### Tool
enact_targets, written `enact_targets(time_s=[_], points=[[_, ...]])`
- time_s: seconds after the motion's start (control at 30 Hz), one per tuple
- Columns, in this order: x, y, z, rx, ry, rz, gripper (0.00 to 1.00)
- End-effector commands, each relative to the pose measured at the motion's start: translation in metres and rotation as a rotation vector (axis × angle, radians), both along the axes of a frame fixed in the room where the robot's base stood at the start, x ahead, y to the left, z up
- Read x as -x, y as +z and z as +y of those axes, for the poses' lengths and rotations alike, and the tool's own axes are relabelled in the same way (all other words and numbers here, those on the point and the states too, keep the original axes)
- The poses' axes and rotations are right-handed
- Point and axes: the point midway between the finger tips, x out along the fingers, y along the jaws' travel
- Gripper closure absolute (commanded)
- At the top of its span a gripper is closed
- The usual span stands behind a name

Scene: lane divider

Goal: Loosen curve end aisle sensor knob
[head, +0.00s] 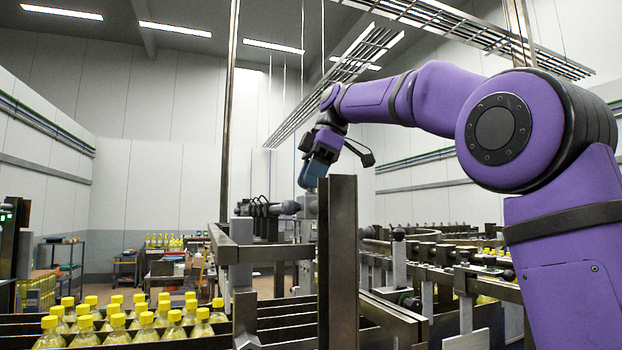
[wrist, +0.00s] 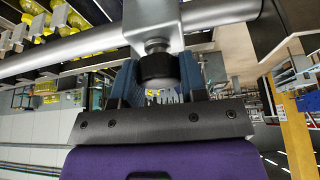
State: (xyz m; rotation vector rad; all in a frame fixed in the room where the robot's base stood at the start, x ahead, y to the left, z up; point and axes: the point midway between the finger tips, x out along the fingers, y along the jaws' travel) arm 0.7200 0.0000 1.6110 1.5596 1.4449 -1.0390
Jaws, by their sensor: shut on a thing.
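A round black knob (wrist: 158,68) sits under a metal bolt on a grey clamp block (wrist: 152,18) in the wrist view. My gripper (wrist: 158,78) has its two blue fingers on either side of the knob and is shut on it. In the head view my gripper (head: 314,172) points down at the middle, just behind the top of a dark upright post. The knob itself cannot be made out there; the post and the fingers cover that spot.
A grey round rail (wrist: 85,45) runs through the clamp block. The dark steel post (head: 337,260) stands close in front of my gripper. Conveyor lanes with yellow-capped bottles (head: 140,325) lie at lower left. More rails and knobs (head: 440,255) fill the right side.

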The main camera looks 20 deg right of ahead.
Motion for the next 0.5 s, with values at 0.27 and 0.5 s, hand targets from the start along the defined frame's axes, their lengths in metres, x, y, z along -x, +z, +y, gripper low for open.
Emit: enact_targets(time_s=[0.27,0.5], points=[[-0.0012,-0.0021,-0.0006,0.002,0.109,0.005,0.84],[-0.0012,-0.0024,-0.0007,0.002,0.14,0.005,0.84]])
